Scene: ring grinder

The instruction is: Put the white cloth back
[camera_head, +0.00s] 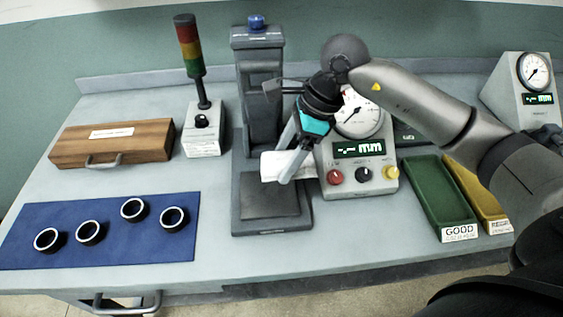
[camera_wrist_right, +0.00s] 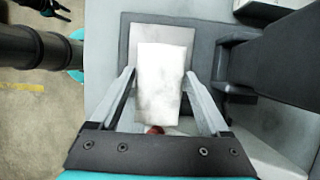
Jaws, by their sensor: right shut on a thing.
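The white cloth (camera_head: 272,163) is in my right gripper (camera_head: 286,172), held above the grey press base in the head view. In the right wrist view, the cloth (camera_wrist_right: 163,78) is a pale, roughly rectangular piece between the two fingers of the right gripper (camera_wrist_right: 161,74). The fingers lie along its left and right sides. Part of the cloth is hidden behind the fingers in the head view. My left gripper does not show in the head view. A dark gripper-like shape (camera_wrist_right: 46,8) at the top left of the wrist view is too small to read.
The press (camera_head: 271,223) stands behind and below the cloth. A gauge box (camera_head: 358,170) is close on the right. A green tray (camera_head: 436,193) and yellow tray (camera_head: 485,205) lie farther right. A blue mat (camera_head: 100,250) with several rings, a wooden box (camera_head: 112,145) and a signal lamp (camera_head: 203,130) are left.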

